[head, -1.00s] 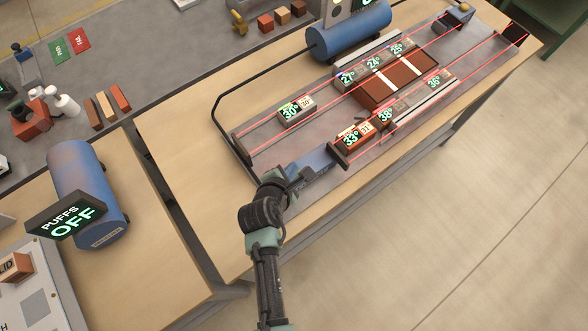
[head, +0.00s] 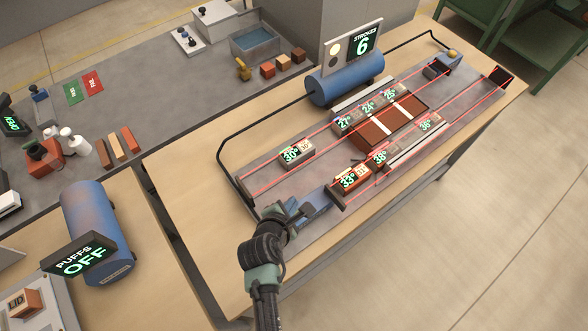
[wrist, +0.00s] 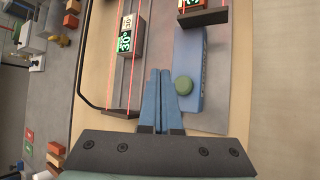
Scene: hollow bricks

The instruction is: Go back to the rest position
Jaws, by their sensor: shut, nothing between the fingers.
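My gripper (head: 290,212) is at the near left end of the grey rig plate, beside a blue block. In the wrist view its two blue fingers (wrist: 160,86) are shut together and empty. The blue block (wrist: 190,60) with a round green button (wrist: 184,85) lies just right of the fingers. Whether the fingers touch it I cannot tell. A brick marked 30° (head: 297,153) sits on the plate ahead; it also shows in the wrist view (wrist: 129,38). A brick marked 33° (head: 350,178) sits beyond the blue block.
Red beam lines run along the rig (head: 400,120), with several more numbered bricks between them. A blue tank (head: 345,78) and a sign reading STROKES 6 (head: 353,50) stand behind. Another blue tank (head: 95,225) with a PUFFS OFF sign stands left. Floor at right is clear.

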